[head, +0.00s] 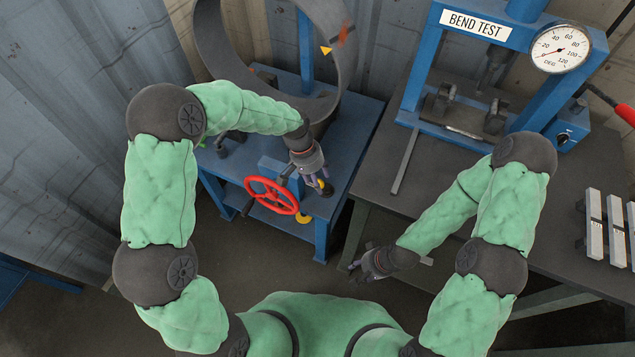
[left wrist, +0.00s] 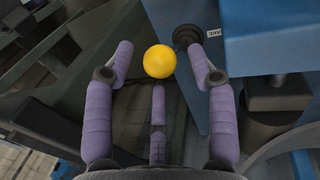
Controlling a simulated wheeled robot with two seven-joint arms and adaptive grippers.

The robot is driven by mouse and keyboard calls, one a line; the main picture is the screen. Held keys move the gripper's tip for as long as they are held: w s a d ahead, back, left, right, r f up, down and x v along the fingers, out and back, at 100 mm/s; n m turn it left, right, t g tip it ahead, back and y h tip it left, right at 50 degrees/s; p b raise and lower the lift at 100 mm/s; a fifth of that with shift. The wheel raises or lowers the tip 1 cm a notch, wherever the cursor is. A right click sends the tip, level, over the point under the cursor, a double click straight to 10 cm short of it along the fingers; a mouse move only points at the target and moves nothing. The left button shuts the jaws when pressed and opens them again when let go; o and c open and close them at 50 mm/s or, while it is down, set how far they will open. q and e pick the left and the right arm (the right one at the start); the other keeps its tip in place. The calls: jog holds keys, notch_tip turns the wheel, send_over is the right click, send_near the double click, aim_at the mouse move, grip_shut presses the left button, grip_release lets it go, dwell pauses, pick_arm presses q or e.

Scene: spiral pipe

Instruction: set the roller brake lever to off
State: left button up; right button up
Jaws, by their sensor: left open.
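The roller brake lever's yellow ball knob (left wrist: 159,61) shows in the left wrist view, between and just beyond the tips of my left gripper's purple fingers (left wrist: 160,72). The fingers are open and I see no clear contact with the knob. A black round boot or pivot (left wrist: 187,37) sits by the knob, with a partly cut-off white label (left wrist: 213,33) on the blue housing.
A red handwheel (head: 271,195) is left of my left gripper. A big curved metal strip (head: 345,50) rises from the machine. The dark bench (head: 370,190) on the right bears the blue bend test press (head: 413,75). Metal bars (head: 593,223) stand at the far right.

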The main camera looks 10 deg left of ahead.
pick_arm(q)
jog(key=shift+d+f, duration=0.15)
jog(key=shift+f, duration=0.45)
grip_shut()
